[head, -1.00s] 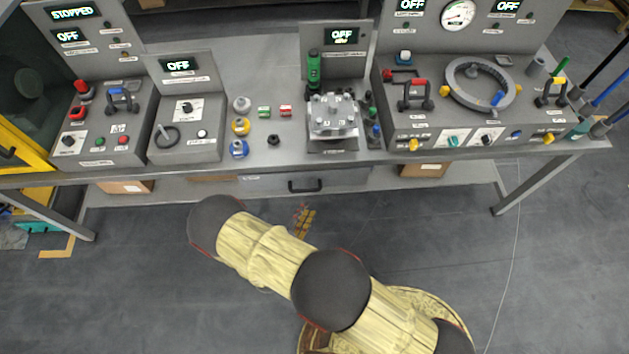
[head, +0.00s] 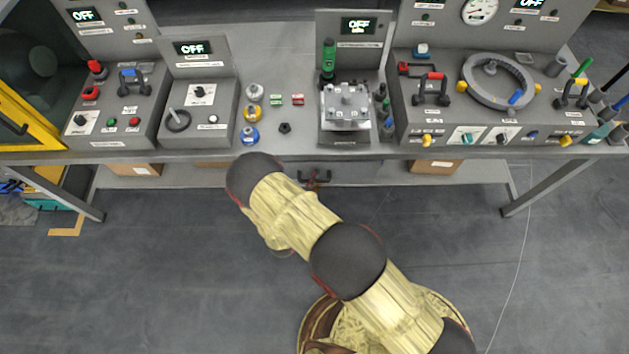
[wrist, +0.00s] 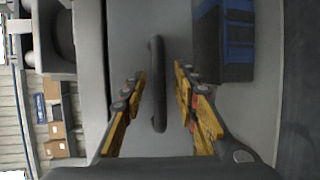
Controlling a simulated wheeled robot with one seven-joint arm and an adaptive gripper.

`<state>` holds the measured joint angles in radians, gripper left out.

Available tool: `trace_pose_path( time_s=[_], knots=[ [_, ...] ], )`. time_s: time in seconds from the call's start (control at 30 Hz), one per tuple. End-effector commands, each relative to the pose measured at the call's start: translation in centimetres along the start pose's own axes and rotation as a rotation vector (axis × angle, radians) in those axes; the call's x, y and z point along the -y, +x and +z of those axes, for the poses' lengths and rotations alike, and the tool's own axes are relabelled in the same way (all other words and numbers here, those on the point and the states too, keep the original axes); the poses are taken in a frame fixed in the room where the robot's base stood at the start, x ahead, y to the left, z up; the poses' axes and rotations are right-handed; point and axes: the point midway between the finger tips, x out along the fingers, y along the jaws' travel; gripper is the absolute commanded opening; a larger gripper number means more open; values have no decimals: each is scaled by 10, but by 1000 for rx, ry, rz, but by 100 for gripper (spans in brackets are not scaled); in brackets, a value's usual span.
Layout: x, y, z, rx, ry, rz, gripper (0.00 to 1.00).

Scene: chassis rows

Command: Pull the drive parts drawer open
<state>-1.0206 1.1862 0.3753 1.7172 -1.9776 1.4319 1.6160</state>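The drawer (head: 352,173) is a grey front under the bench top, with a black bar handle (head: 303,176) at its middle. It looks flush with the bench in the head view. In the wrist view the handle (wrist: 157,85) stands upright in the picture against the grey front. My gripper (wrist: 158,82) is open, with one yellow finger on each side of the handle. Gaps show between both fingers and the bar, and I cannot tell how deep the fingers reach. In the head view my gripper (head: 317,182) is a small, mostly hidden shape at the handle.
The bench top (head: 280,60) above carries control panels, a metal fixture (head: 345,108) and small knobs. A cardboard box (head: 435,166) sits under the bench on the right. A dark and blue object (wrist: 225,42) shows beside the handle in the wrist view.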

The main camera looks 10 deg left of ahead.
Motion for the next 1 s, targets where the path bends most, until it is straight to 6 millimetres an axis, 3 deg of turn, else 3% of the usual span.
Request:
trace_pose_path(
  time_s=[0.27, 0.8, 1.0],
  knots=[
    [0, 2, 0, 0, 0, 0, 30],
    [0, 2, 0, 0, 0, 0, 0],
    [0, 2, 0, 0, -1, 0, 0]
  ],
)
